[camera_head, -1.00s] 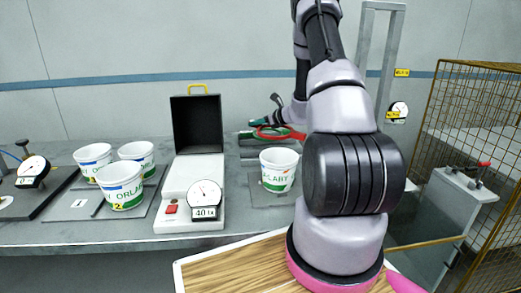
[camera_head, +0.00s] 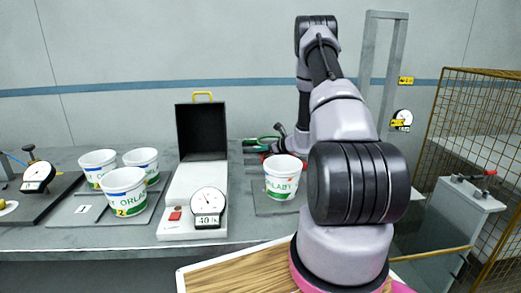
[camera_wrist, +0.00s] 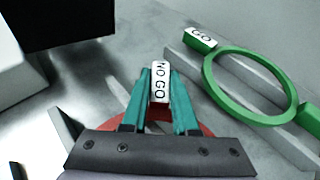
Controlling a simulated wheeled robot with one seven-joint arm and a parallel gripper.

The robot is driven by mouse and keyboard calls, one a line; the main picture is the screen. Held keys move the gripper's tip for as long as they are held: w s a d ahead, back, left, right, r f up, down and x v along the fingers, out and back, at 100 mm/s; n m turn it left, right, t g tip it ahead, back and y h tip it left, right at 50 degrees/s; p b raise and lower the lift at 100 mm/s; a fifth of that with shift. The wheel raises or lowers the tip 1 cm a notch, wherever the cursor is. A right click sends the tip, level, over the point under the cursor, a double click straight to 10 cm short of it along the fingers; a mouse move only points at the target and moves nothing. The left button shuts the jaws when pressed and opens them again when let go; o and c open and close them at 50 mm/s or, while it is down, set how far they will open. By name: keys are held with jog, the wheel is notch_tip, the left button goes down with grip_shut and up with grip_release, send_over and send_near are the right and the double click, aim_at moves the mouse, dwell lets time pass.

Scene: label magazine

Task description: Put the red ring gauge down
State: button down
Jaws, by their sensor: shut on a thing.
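My gripper (camera_wrist: 160,76) is shut on the white-labelled "NO GO" handle of the red ring gauge (camera_wrist: 206,130). The label shows between its teal fingertips. Most of the red ring is hidden beneath the fingers and gripper body in the wrist view. In the head view a small red part (camera_head: 265,157) shows low behind a tub, at the back of the bench. I cannot tell whether the ring touches the surface. The green ring gauge (camera_wrist: 207,76), with a "GO" label, lies to the right on grey rails, apart from my gripper.
A white tub (camera_head: 281,182) stands on a grey plate in front of the gauges. A scale with a dial (camera_head: 208,203) and an open black case (camera_head: 201,130) stand to the left. Several more tubs (camera_head: 125,190) are further left. A wire cage (camera_head: 485,150) is at the right.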

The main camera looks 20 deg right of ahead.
jog(key=shift+f, duration=0.3)
jog(key=c, duration=0.7)
grip_release()
